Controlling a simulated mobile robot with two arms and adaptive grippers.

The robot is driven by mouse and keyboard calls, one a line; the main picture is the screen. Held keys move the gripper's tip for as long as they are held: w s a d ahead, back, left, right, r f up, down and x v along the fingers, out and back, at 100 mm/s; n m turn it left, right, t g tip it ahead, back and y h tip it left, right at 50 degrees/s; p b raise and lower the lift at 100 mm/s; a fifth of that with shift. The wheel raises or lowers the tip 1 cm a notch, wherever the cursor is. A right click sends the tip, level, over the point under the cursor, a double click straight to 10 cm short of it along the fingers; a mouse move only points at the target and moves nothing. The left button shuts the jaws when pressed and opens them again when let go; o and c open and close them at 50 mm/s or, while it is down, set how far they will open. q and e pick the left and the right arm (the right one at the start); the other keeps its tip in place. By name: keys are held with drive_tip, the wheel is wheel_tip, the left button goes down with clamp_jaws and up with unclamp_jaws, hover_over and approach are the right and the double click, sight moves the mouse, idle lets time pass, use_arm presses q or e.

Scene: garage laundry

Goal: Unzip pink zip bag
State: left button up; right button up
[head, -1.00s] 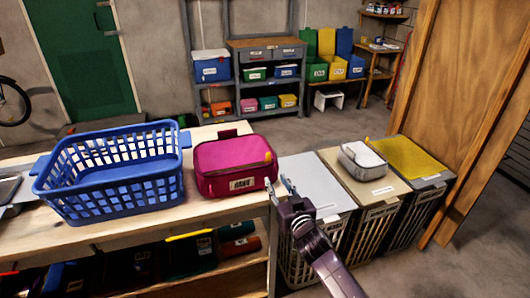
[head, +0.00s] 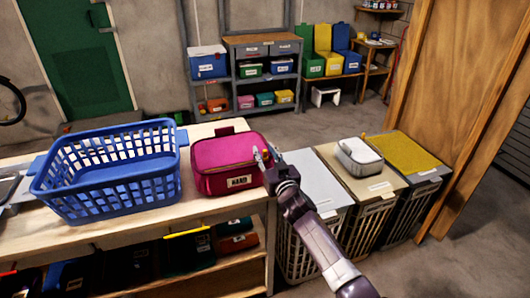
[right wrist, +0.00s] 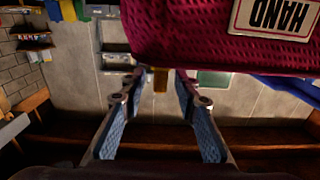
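The pink zip bag (head: 225,165) stands on the wooden bench, its label reading HAND facing front. It looks closed on top. My right gripper (head: 264,157) is at the bag's right front corner. In the right wrist view the bag (right wrist: 190,40) fills the upper part, and its orange-yellow zip pull (right wrist: 160,80) hangs between the two fingertips of the right gripper (right wrist: 161,77). The fingers are apart, with a gap on each side of the pull. In the head view the gripper hides the pull. My left gripper is not in view.
A blue laundry basket (head: 110,175) stands on the bench (head: 150,230) just left of the bag. To the right are lidded hampers, with a small grey-white case (head: 358,155) on the beige lid (head: 375,185). Shelves stand at the back.

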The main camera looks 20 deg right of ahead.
drive_tip(key=shift+c, duration=0.4)
clamp_jaws()
drive_tip(key=shift+a, duration=0.1)
